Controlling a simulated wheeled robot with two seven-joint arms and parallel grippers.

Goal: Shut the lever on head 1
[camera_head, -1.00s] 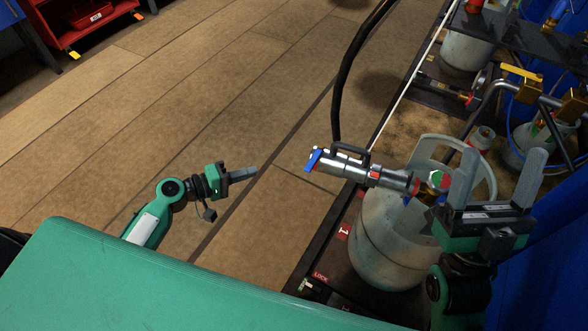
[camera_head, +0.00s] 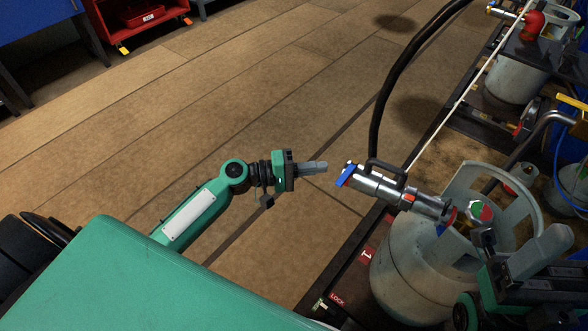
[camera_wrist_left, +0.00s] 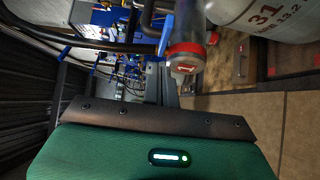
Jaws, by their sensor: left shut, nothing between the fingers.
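Head 1 (camera_head: 388,187) is a silver metal body with a black handle, coupled to the valve of a grey cylinder (camera_head: 392,283). Its blue lever (camera_head: 345,175) crosses the head's left end. My left gripper (camera_head: 325,166) is shut and empty, its fingertips pointing right, just left of the lever with a small gap. In the left wrist view the shut fingers (camera_wrist_left: 158,75) lie beside a red-banded end marked 1 (camera_wrist_left: 185,66); whether they touch cannot be told. My right gripper (camera_head: 530,255) is open and empty at the lower right, beside the cylinder.
A black hose (camera_head: 385,92) rises from the head. The cylinder's pale collar (camera_head: 512,182) surrounds its valve. Red labels reading 1 (camera_head: 367,253) and LOCK (camera_head: 337,299) mark the platform. Another cylinder (camera_head: 512,78) stands farther back. The floor behind my left arm is clear.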

